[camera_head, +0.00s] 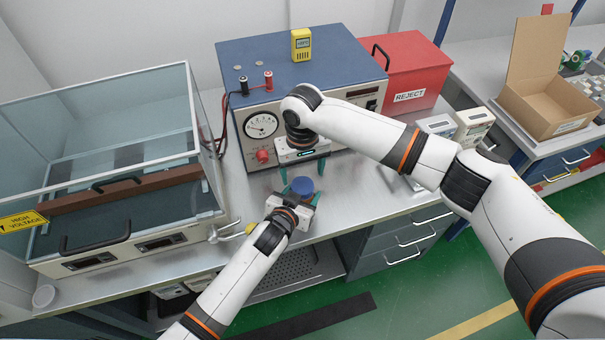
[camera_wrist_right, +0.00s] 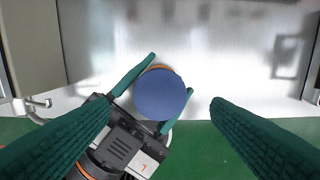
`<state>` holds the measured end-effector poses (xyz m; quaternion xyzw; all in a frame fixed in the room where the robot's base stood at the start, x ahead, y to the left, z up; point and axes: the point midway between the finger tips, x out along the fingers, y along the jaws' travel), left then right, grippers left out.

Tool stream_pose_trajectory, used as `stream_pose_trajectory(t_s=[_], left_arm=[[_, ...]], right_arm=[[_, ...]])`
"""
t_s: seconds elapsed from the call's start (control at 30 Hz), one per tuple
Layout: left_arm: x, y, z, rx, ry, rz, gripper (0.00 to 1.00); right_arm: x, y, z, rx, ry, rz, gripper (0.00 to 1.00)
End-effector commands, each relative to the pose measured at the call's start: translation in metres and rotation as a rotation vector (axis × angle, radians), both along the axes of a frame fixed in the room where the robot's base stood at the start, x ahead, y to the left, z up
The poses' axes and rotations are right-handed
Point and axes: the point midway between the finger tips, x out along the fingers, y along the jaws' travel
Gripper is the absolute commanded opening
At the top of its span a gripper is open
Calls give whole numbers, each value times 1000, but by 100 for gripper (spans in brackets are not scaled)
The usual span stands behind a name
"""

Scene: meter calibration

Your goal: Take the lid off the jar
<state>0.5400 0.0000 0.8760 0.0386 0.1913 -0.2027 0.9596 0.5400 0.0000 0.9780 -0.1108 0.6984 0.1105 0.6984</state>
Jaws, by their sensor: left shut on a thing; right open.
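The jar's blue lid (camera_head: 302,185) shows near the front edge of the bench. It also shows as a round blue disc in the right wrist view (camera_wrist_right: 160,95). The jar body is mostly hidden under the lid. My left gripper (camera_head: 302,194) reaches in from the front and is shut on the jar, with green fingers on either side in the right wrist view (camera_wrist_right: 159,96). My right gripper (camera_head: 302,172) is open above and behind the lid. Its fingers (camera_wrist_right: 161,105) are spread wider than the lid, with nothing between them.
A glass-walled high-voltage box (camera_head: 120,235) stands on the left. A blue-topped meter unit (camera_head: 290,65) is behind the jar, with a yellow device (camera_head: 301,44) on top. A red reject bin (camera_head: 410,75) stands behind right. Bare bench (camera_head: 365,195) lies right of the jar.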

Motion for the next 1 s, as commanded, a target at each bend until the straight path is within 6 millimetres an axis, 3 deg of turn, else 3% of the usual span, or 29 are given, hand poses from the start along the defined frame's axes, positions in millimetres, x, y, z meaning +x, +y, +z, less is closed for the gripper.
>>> stream_pose_trajectory(t_s=[0.1,0.13,0.27,0.67,1.0], left_arm=[[0,0,-1,1,2,0,0],[0,0,-1,1,2,0,61],[0,0,-1,1,2,0,82],[-5,3,2,0,0,0,85],[-59,26,24,0,2,-1,85]], right_arm=[[0,0,0,0,0,0,72],[0,0,0,0,0,0,72],[0,0,0,0,0,0,72],[0,0,-1,0,0,0,72],[0,0,-3,0,0,0,72]])
